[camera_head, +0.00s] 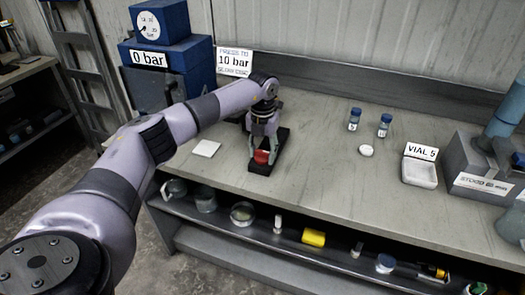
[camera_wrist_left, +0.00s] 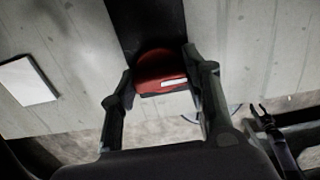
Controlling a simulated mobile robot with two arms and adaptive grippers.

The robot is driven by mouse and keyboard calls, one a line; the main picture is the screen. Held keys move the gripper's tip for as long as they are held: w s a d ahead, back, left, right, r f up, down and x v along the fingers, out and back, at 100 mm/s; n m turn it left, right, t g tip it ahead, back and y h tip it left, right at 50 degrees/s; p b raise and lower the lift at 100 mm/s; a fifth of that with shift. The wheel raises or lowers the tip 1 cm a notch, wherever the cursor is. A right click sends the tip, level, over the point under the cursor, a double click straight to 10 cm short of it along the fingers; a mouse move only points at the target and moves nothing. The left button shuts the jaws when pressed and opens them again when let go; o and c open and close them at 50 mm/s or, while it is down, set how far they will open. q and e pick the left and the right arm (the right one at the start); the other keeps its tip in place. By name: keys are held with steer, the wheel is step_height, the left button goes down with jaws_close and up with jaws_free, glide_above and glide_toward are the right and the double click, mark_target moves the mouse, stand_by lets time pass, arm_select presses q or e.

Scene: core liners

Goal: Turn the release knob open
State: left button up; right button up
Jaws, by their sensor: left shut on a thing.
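The release knob (camera_head: 262,156) is red and sits on a black base plate (camera_head: 258,168) on the bench, left of its middle. My left gripper (camera_head: 264,146) reaches down over it from above. In the left wrist view the red knob (camera_wrist_left: 160,72), with a short white mark, lies between the two fingers of my left gripper (camera_wrist_left: 161,88). The fingers are closed on its sides. A gauge (camera_head: 148,26) on a blue unit stands behind, with a sign reading 0 bar (camera_head: 149,59). My right gripper is not in view.
A sign reading "press to 10 bar" (camera_head: 234,62) stands behind my arm. A white square pad (camera_head: 206,148) lies left of the knob.

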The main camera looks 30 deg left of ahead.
mark_target(262, 151)
arm_select(q)
steer(key=shift+w, duration=0.1)
stand_by(0.3)
steer(key=o, duration=1.2)
steer(key=shift+c, duration=0.2)
step_height(262, 151, up, 12)
